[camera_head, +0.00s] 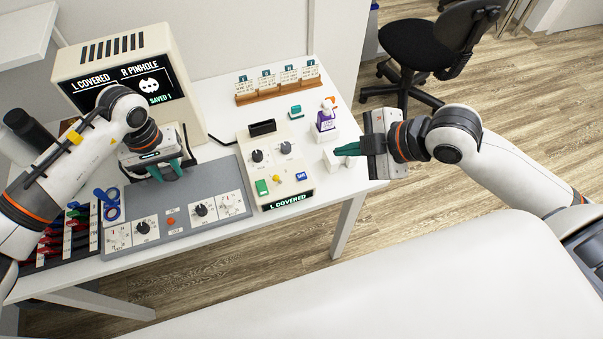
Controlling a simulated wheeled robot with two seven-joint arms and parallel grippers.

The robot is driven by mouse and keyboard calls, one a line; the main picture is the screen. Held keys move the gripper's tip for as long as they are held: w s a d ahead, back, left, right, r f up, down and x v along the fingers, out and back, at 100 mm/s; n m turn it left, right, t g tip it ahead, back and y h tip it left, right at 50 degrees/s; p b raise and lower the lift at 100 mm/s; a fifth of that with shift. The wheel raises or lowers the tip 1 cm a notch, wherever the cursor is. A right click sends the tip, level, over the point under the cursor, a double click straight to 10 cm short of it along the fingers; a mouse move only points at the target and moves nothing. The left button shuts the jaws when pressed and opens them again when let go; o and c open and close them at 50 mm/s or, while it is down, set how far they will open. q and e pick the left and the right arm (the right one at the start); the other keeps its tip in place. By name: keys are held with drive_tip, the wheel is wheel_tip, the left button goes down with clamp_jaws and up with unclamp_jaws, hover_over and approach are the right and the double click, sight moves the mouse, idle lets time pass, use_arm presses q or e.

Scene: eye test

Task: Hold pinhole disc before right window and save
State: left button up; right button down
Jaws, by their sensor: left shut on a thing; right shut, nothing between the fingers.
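My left gripper (166,171) is over the back of the grey panel (190,225), in front of the monitor (118,60). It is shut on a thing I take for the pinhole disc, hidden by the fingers. The monitor screen reads "L COVERED", "R PINHOLE" and "SAVED 1". A cream control box (262,180) has two dark knobs, a green button (262,187), a yellow button (277,179) and a blue button (301,176); its front display reads "L COVERED". My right gripper (338,151) is shut and empty, right of the box. The right window cannot be made out.
A card rack (277,88) is at the back. Blue rings (108,210) and a tray of red-handled things (70,235) are at the left. A black chair (418,45) is beyond the table.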

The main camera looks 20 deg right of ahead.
idle(0.3)
use_arm(q)
drive_tip(key=s+r+p, duration=0.3)
drive_tip(key=s+r, duration=0.2)
idle(0.6)
